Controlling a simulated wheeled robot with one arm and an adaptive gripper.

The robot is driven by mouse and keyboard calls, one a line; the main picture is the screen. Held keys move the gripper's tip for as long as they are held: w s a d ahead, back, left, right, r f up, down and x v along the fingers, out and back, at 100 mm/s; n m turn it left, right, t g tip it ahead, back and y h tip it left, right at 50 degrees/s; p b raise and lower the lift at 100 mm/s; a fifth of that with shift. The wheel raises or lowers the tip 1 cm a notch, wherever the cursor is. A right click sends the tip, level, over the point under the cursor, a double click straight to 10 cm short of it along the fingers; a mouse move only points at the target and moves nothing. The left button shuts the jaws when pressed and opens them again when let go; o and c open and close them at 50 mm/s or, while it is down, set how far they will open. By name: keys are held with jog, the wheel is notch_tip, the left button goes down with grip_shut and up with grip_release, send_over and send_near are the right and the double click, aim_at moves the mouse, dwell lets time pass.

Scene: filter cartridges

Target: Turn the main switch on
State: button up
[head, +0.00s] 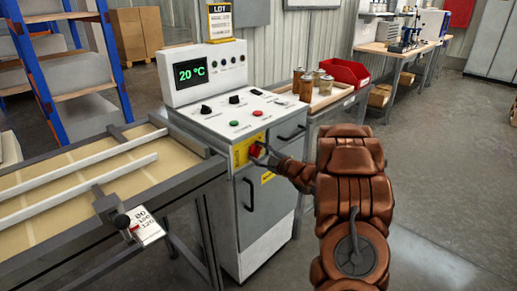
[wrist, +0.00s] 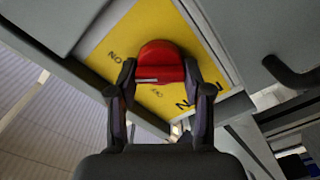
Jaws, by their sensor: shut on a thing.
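The main switch is a red rotary knob (wrist: 161,63) on a yellow plate (wrist: 118,66) on the front of the grey control cabinet. In the head view the red knob (head: 255,150) shows small on the yellow plate, next to my gripper (head: 262,153). My gripper (wrist: 160,84) is shut on the red knob, one finger on each side of it. A pale line marks the knob's lower part. Dark lettering shows on the plate, partly hidden by the fingers and knob, so I cannot tell the knob's setting for certain.
The control panel (head: 232,113) above has black knobs, a green and a red button, and a display (head: 190,72) reading 20 °C. A conveyor (head: 85,185) stands left. Cabinet handles (head: 248,194) stick out near the switch. A side table with cartridges (head: 306,86) and a red bin (head: 345,72) stands behind.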

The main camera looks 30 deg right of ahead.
jog(key=shift+m+p, duration=0.4)
jog(key=shift+m, duration=0.2)
jog(key=o, duration=1.1)
jog(key=v, duration=1.2)
